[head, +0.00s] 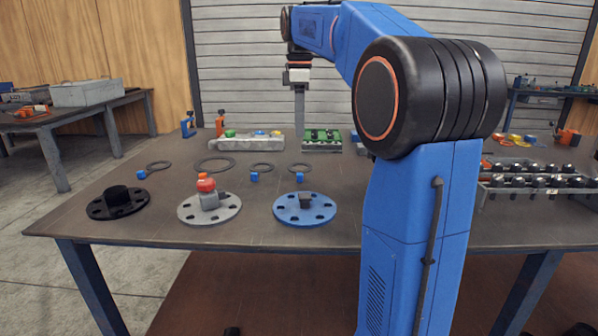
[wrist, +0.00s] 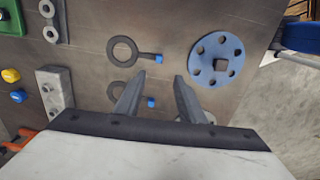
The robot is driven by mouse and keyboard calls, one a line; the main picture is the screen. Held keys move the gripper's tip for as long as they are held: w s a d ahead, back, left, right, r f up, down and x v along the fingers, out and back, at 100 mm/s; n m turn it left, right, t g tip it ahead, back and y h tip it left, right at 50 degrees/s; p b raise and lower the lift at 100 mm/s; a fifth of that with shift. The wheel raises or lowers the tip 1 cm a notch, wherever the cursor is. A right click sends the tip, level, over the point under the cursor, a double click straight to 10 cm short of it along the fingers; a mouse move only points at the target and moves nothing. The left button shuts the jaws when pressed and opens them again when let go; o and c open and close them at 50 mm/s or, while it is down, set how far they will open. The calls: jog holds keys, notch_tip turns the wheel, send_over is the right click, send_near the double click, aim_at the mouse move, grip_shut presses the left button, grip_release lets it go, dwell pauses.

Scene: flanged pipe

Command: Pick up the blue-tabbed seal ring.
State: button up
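Dark seal rings lie flat on the table, several with blue tabs. In the head view one is at the left (head: 158,163), and two smaller ones are in the middle (head: 262,165) and right of it (head: 299,166). A larger ring (head: 215,160) shows no clear tab. My gripper (head: 299,126) hangs over the back of the table. In the wrist view my gripper (wrist: 159,79) is open and empty. One ring (wrist: 116,52) with its blue tab (wrist: 159,58) is just beyond the fingertips. Another blue tab (wrist: 151,102) shows between the fingers, its ring partly hidden by the left finger.
A blue flange (head: 290,212), a grey flange (head: 225,212) with a red-topped block, and a black flange (head: 130,207) line the front. A grey block (head: 230,144) and green tray (head: 322,147) stand behind. A parts rack (head: 535,190) is at right.

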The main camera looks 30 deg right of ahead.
send_over(299, 174)
notch_tip(299, 174, down, 9)
jog(key=shift+s+f, duration=0.1)
jog(key=shift+s, duration=0.05)
jog(key=shift+w+f, duration=0.2)
jog(key=shift+f, duration=2.6)
grip_shut()
